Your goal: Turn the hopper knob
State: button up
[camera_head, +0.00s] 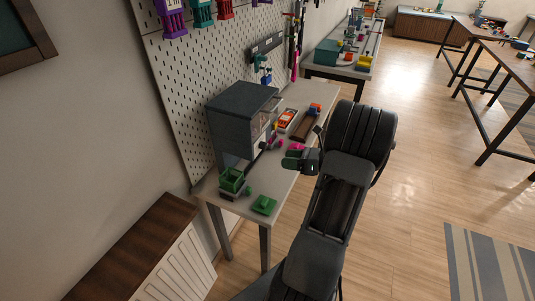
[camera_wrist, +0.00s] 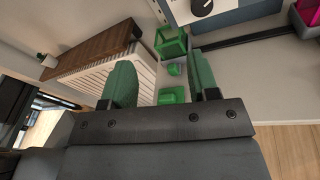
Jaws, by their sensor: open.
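A blue-grey box-shaped machine (camera_head: 232,118), which I take to be the hopper, stands on the table against the pegboard. In the wrist view its lower front (camera_wrist: 240,14) shows at the top edge, with a dark round knob (camera_wrist: 202,7) on a pale panel. The knob is partly cut off by the frame edge and I cannot make it out in the head view. My gripper (camera_head: 296,158) is in front of the machine, apart from it.
A green open crate (camera_head: 232,181) and a green block (camera_head: 264,205) are at the table's near end. A tray with a red-orange item (camera_head: 287,119) and a brown tray (camera_head: 305,127) lie behind.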

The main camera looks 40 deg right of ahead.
aim_at(266, 148)
jog(key=s+d+f+m+t+h, duration=0.1)
jog(key=d+f+m+t+h, duration=0.15)
jog(key=d+m, duration=0.2)
jog(key=shift+n+t+y, duration=0.25)
jog(key=shift+n, duration=0.1)
jog(key=x, duration=1.2)
jog(key=shift+w+a+r+p, duration=0.15)
jog(key=shift+w+r+p, duration=0.15)
jog(key=shift+w+p, duration=0.1)
jog(key=c, duration=0.9)
jog(key=shift+c, duration=0.2)
